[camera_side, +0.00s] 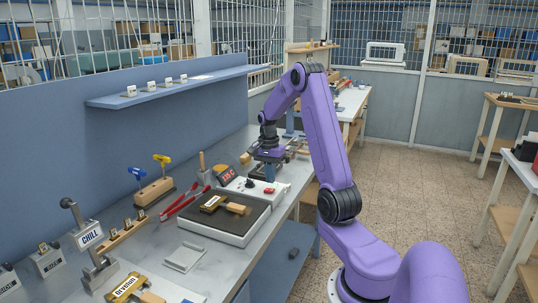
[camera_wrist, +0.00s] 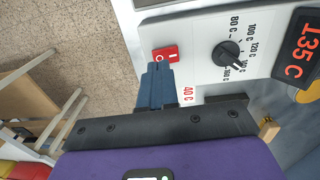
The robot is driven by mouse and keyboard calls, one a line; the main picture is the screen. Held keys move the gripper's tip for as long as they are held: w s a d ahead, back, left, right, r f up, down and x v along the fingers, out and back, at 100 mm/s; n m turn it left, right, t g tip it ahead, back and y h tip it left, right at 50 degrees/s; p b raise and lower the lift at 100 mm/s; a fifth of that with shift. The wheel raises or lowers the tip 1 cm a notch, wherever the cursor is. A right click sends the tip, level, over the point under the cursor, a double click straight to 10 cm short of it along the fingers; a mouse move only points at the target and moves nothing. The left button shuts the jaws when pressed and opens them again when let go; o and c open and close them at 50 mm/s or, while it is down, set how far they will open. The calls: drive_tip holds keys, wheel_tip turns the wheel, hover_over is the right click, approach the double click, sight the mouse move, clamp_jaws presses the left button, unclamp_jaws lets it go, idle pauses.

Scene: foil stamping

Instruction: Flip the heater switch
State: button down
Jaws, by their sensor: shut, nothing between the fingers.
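The heater switch (camera_wrist: 165,54) is a red rocker with white O and I marks, on the pale control panel (camera_wrist: 205,72) in the wrist view. It also shows as a small red spot in the side view (camera_side: 269,190). My gripper (camera_wrist: 158,66) is shut and empty, its blue fingertips close to the switch's lower edge in the wrist view; I cannot tell whether they touch it. In the side view my gripper (camera_side: 269,173) points down above the switch. A black dial (camera_wrist: 228,54) sits beside the switch. The display (camera_wrist: 300,50) reads 135 C in red.
The heater's dark plate (camera_side: 202,224) carries a wooden-handled brass stamp (camera_side: 213,203). Red tongs (camera_side: 180,204) lie to its left on the bench. A wooden block with yellow and blue-handled tools (camera_side: 154,191) and a CHILL stand (camera_side: 90,236) are further left.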

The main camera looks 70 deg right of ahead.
sight(269, 190)
wheel_tip(269, 190, up, 11)
drive_tip(key=shift+w, duration=0.3)
idle(0.4)
